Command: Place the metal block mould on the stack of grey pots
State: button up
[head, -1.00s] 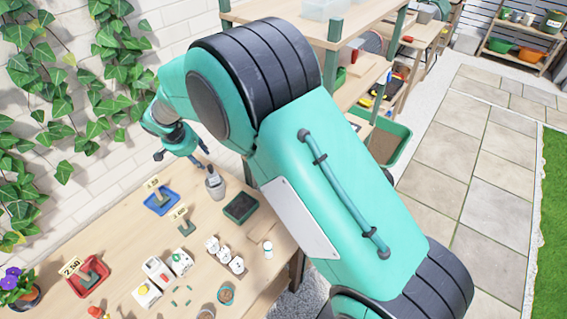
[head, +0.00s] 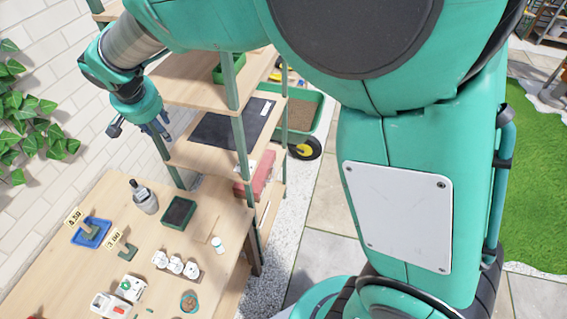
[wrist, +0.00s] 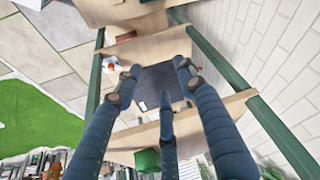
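A grey, tapered pot stack (head: 146,201) stands on the wooden table beside a black tray. A small dark, metal-looking piece (head: 134,185) sits at its top and seems to rest on it. It may be the block mould, but it is too small to be sure. My gripper (head: 158,130) is in the air above and behind the stack, near the shelf unit. In the wrist view my gripper (wrist: 156,82) has its three blue fingers spread, with nothing between them. The pots do not clearly show in the wrist view.
A black tray (head: 179,212), a blue tray (head: 76,234) and white cups (head: 176,265) share the table (head: 60,275). The wooden shelf unit (head: 190,155) rises close to my gripper, with a dark mat (head: 232,130) on one shelf. A brick wall stands behind.

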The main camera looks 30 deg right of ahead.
jog(key=s+d+r+n, duration=0.1)
jog(key=s+d+r, duration=0.4)
jog(key=s+d, duration=0.25)
jog(key=s+d+r, duration=0.4)
jog(key=s+d, duration=0.3)
jog(key=s, duration=0.1)
jog(key=s+d+n, duration=0.1)
jog(key=s+d, duration=0.2)
jog(key=s, duration=0.6)
jog(key=s+d+f+t+y, duration=0.1)
jog(key=s+d, duration=0.2)
jog(key=s, duration=0.7)
jog(key=shift+d+n, duration=0.4)
notch_tip(320, 180, down, 7)
jog(key=b, duration=0.6)
jog(key=shift+r+b, duration=0.15)
jog(key=shift+b, duration=0.25)
